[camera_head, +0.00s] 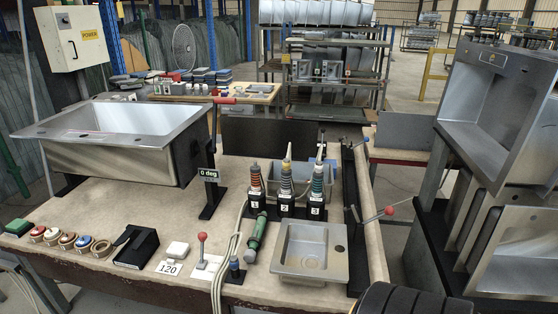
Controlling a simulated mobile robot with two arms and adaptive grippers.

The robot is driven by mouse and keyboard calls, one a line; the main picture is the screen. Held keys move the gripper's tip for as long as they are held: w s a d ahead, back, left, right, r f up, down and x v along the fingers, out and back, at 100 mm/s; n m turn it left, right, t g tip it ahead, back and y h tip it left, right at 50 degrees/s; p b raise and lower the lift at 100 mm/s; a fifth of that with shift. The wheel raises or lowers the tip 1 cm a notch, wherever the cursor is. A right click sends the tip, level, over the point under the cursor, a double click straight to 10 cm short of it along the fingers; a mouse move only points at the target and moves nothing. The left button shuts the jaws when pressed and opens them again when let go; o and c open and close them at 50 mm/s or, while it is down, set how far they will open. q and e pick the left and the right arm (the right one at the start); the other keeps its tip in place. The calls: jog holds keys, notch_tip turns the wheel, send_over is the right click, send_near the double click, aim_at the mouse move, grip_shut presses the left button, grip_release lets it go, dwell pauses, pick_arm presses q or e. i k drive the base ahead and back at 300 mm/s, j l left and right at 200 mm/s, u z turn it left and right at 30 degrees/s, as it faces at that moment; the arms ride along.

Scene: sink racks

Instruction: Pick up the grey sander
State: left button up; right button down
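No single tool stands out clearly as the grey sander. Three upright hand tools with dark grey bodies and coloured bands stand in black numbered holders on the bench: tool 1 (255,182) with red-orange bands, tool 2 (286,180) with a yellow top, and tool 3 (318,182) with teal bands. A green cylindrical tool (257,236) leans in front of holder 1, with hoses beside it. A small pale block (177,250) lies by a "120" card (169,268).
A large steel sink (112,152) is held tilted at the back left, beside a "0 deg" sign (208,173). A small sink (309,252) lies front right. Racked sinks (500,110) stand right. The bench (150,212) has bare room at centre left.

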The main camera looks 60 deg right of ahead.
aim_at(286, 194)
jog(key=z, duration=1.8)
jog(key=i+j, duration=0.1)
jog(key=j, duration=0.2)
jog(key=i+j+u, duration=0.1)
jog(key=j, duration=0.15)
jog(key=i+j, duration=0.1)
jog(key=j, duration=0.2)
